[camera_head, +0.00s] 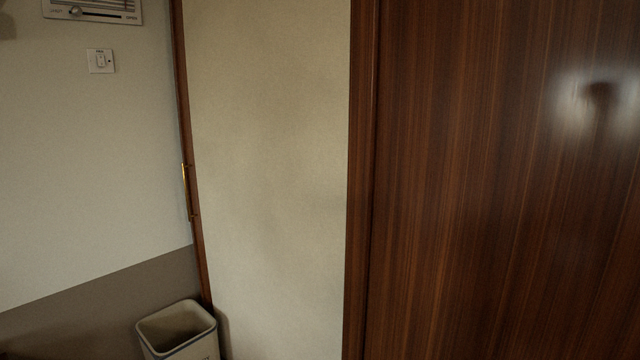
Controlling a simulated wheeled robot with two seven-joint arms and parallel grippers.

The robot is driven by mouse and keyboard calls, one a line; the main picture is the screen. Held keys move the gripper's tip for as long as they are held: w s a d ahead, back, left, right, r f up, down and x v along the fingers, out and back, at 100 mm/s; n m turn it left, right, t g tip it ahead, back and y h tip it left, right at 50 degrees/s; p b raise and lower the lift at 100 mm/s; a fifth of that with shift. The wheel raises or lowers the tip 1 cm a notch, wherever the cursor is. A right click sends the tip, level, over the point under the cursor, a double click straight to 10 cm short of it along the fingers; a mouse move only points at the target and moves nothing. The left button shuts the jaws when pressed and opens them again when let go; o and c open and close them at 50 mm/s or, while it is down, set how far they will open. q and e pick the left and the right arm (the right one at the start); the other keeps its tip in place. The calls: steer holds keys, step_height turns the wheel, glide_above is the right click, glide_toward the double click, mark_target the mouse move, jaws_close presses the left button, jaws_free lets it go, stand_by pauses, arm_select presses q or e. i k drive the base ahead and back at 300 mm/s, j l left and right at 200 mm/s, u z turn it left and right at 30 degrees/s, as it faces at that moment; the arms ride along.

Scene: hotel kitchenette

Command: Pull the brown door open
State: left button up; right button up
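The brown door (490,190) is a large, dark, wood-grained panel filling the right side of the head view. Its left side meets a brown vertical frame strip (360,180). I see no handle on the part that shows, and its right, top and bottom edges are outside the picture. I cannot tell whether it stands shut or ajar. A bright glare with a dark, blurred reflection lies on its upper right. Neither of my grippers is in view.
A cream wall panel (270,180) is left of the door. A thin brown strip with a brass-coloured fitting (186,190) borders it. A light bin (180,330) stands at the lower left. A switch (100,61) and a wall panel (92,10) are at the upper left.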

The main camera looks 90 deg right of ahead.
mark_target(505, 225)
steer(key=z, duration=3.95)
